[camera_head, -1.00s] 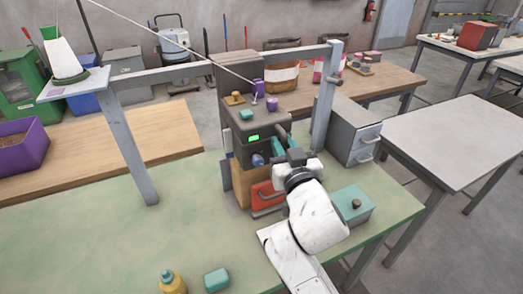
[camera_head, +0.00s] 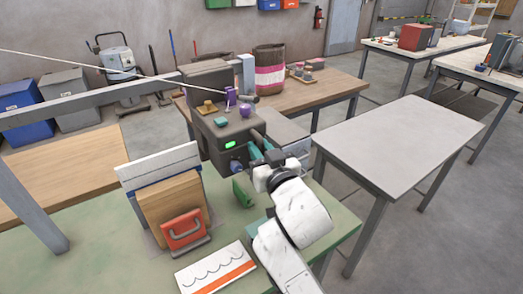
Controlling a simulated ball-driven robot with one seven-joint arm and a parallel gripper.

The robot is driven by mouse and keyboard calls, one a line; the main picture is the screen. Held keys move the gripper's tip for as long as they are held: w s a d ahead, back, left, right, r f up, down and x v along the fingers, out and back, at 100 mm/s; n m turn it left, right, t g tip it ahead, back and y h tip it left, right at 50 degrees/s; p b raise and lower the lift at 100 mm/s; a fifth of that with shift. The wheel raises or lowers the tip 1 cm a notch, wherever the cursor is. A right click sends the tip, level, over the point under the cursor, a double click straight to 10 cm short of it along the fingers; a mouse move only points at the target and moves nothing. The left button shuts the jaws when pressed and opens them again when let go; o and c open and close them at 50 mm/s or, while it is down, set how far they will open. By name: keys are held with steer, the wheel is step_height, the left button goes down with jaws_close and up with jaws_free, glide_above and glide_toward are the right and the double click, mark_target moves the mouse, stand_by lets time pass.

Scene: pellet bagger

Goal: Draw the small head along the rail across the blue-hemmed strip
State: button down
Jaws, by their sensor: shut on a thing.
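The small head (camera_head: 226,140) is a dark grey box with a lit green display, on the rail (camera_head: 100,96) near its right end. The blue-hemmed strip (camera_head: 158,165) is a white sheet standing upright against a wooden block (camera_head: 174,208), left of the head. Its lower part is hidden by the block. My gripper (camera_head: 258,146) is at the head's right side, shut on a part of it. Exactly what lies between the fingers is hard to see.
A red clamp with a grey handle (camera_head: 184,230) is on the block's front. A white sheet with an orange band (camera_head: 216,268) lies flat on the green table. A small green piece (camera_head: 243,192) stands beneath the head. A bare grey table (camera_head: 400,140) is at right.

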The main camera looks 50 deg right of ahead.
steer(key=shift+s+d, duration=0.25)
steer(key=shift+d, duration=0.3)
steer(key=c, duration=1.4)
jaws_free()
steer(key=shift+o, duration=1.2)
steer(key=shift+d, duration=0.25)
steer(key=shift+a, duration=0.1)
steer(key=b+v, duration=0.3)
steer(key=v, duration=0.7)
steer(key=shift+s+a, duration=0.3)
steer(key=shift+a, duration=0.05)
